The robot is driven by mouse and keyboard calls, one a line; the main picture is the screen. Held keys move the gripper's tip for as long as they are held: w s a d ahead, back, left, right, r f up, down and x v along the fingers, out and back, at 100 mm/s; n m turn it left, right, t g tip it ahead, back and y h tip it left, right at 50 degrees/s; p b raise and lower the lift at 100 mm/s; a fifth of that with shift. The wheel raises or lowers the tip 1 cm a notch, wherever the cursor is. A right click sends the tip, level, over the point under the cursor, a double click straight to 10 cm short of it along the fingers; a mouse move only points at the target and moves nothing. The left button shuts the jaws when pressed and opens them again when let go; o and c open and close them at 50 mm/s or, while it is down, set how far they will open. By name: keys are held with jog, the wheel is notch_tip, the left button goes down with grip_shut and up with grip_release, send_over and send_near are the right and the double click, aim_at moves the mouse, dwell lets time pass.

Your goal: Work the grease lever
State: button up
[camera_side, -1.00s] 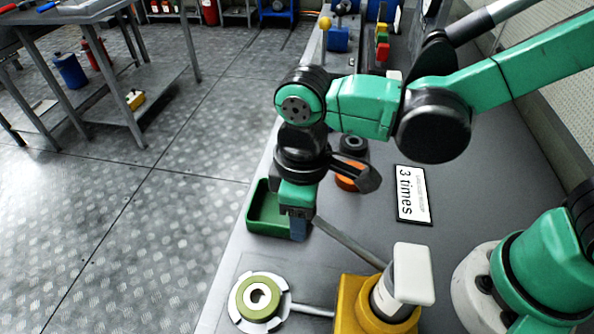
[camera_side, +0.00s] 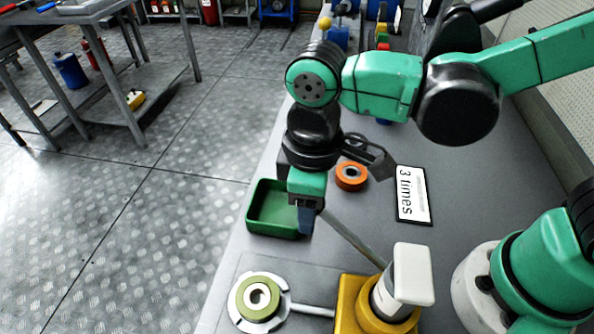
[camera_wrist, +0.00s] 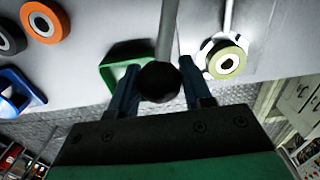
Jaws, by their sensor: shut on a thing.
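The grease lever is a thin grey rod (camera_side: 352,239) that runs from a yellow pump base (camera_side: 350,308) with a white-capped cylinder (camera_side: 413,272) up and left to my gripper (camera_side: 308,215). My gripper is shut on the lever's outer end. In the wrist view the round black knob (camera_wrist: 158,82) sits between the two dark fingers of my gripper (camera_wrist: 160,88), with the rod (camera_wrist: 167,30) beyond it. The fingers hide the knob in the side view. A pipe (camera_side: 312,310) joins the base to a white fitting with a green ring (camera_side: 258,299).
A green tray (camera_side: 252,222) stands just left of and behind my gripper. An orange ring (camera_side: 351,176) lies behind it, and a sign reading "3 times" (camera_side: 412,195) lies to the right. The bench's left edge is close to the tray.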

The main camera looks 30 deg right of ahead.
jog(key=shift+r, duration=0.1)
jog(key=shift+s+d+r, duration=0.25)
jog(key=shift+r, duration=0.2)
jog(key=shift+s+d+r, duration=0.25)
jog(key=shift+r, duration=0.15)
jog(key=o, duration=1.1)
jog(key=shift+o, duration=0.2)
